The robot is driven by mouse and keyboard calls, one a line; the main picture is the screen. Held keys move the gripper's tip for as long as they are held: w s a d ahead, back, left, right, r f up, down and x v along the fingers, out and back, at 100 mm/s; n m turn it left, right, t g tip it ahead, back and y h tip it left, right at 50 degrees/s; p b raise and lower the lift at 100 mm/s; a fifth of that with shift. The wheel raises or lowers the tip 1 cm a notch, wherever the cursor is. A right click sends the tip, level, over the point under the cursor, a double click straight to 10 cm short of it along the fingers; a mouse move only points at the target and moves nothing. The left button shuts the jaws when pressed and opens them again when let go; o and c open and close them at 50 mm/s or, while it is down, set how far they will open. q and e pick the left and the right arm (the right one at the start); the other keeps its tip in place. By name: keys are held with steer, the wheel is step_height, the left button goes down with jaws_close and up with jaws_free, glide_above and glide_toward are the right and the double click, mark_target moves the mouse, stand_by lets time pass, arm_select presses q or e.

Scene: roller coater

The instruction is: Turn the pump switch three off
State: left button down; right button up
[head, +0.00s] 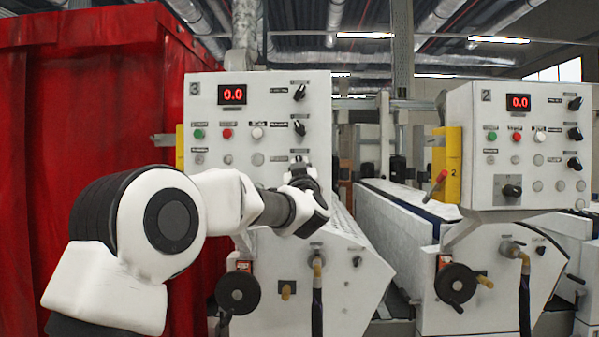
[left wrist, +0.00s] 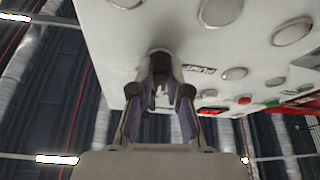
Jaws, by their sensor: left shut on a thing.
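The pump switch on panel 3 is the third knob down its right side. In the head view my left gripper (head: 301,176) covers it, leaving only its label area (head: 298,153) in sight just above. In the left wrist view both fingers of my left gripper (left wrist: 160,82) are closed around the knob (left wrist: 160,55) on the white panel face, beside a small printed label (left wrist: 198,69). The fingers hide most of the knob, so I cannot tell which way it points. My right gripper is in neither view.
Control panel 3 (head: 258,108) has two more black knobs (head: 299,128) above, several buttons and a red 0.0 display (head: 232,95). Panel 2 (head: 490,120) stands to the right. A red curtain (head: 90,120) hangs at left. Handwheels (head: 238,293) sit below.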

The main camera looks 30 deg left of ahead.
arm_select(q)
steer(key=shift+r+n+g+y, duration=0.15)
steer(key=shift+n+g+y, duration=0.35)
steer(key=shift+n, duration=0.85)
steer(key=shift+r+n+g+y, duration=0.1)
steer(key=shift+n+g+y, duration=0.4)
steer(key=shift+n, duration=0.85)
steer(key=shift+g, duration=0.3)
steer(key=c, duration=1.1)
jaws_free()
steer(key=shift+c, duration=0.2)
steer(key=shift+f, duration=0.1)
steer(key=v, duration=1.2)
